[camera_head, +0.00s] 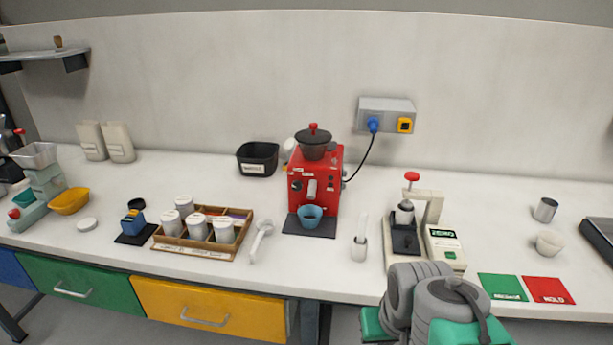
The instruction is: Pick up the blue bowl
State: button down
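The blue bowl (310,216) stands upright on a dark mat (322,230) at the foot of a red machine (329,175), near the middle of the white bench. Nothing holds it, and its open top is visible. Grey and green parts of my arm show at the bottom right, in front of the bench edge. My gripper itself cannot be made out, so its fingers and anything in them are hidden.
A wooden tray (158,241) with several white jars and a white spoon (261,238) lie left of the bowl. Right of it stand a white holder (359,247) and a press-like device (431,215). A black bin (258,158) is behind. Clear bench lies between these.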

aim_at(309, 216)
jog(key=k, duration=0.5)
jog(key=u, duration=1.25)
jog(key=i, duration=1.3)
jog(key=u, duration=0.05)
